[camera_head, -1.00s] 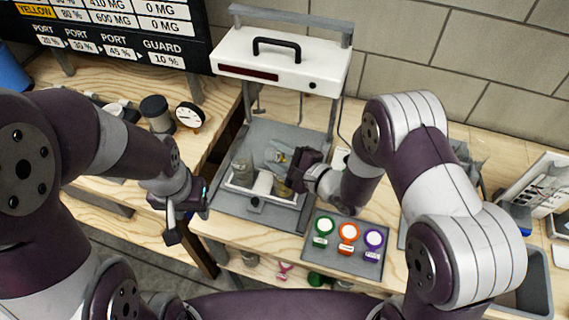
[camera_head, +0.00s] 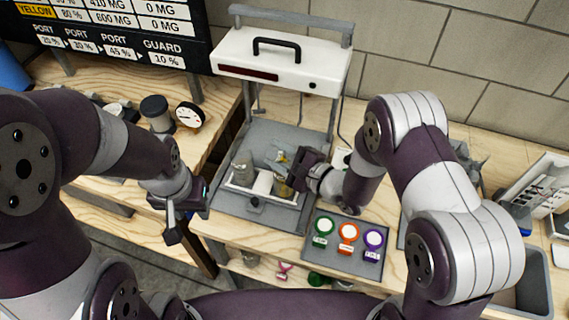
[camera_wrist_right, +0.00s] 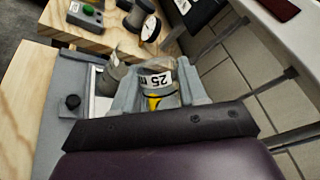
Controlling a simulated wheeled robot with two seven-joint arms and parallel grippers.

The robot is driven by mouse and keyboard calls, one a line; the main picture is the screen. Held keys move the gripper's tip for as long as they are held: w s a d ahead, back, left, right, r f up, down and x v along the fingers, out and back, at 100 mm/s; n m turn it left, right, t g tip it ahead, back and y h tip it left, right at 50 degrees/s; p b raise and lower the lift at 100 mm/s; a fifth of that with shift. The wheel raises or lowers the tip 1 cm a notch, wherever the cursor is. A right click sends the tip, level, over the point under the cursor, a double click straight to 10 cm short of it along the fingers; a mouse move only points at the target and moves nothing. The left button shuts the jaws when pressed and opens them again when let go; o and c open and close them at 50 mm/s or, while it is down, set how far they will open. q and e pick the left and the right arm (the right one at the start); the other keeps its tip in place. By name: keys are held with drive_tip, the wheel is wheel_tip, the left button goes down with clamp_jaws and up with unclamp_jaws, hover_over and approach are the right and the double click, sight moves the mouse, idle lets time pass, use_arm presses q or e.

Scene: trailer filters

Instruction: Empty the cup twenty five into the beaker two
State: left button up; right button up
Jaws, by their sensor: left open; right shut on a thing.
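Cup twenty five (camera_wrist_right: 158,80) is clear, with a white label reading 25 upside down and something yellow by it. My right gripper (camera_head: 285,160) is shut on it, one grey finger on each side in the right wrist view. In the head view the gripper mostly hides the cup, and its tilt is hard to tell. A clear grey vessel (camera_head: 242,168) stands in the tray at left; it also shows beside the cup in the wrist view (camera_wrist_right: 116,68). An amber vessel (camera_head: 283,188) stands near the tray's right side. I cannot read which is beaker two. My left gripper (camera_head: 186,205) is open and empty.
The white tray (camera_head: 240,189) sits on a grey plate under a white-topped frame (camera_head: 280,60). A grey board (camera_head: 318,247) with green, orange and purple round tags lies in front. A dial (camera_head: 190,116) stands on the left bench. A gap separates the benches.

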drive_tip(key=shift+d+m, duration=0.1)
drive_tip(key=shift+m, duration=0.2)
idle(1.2)
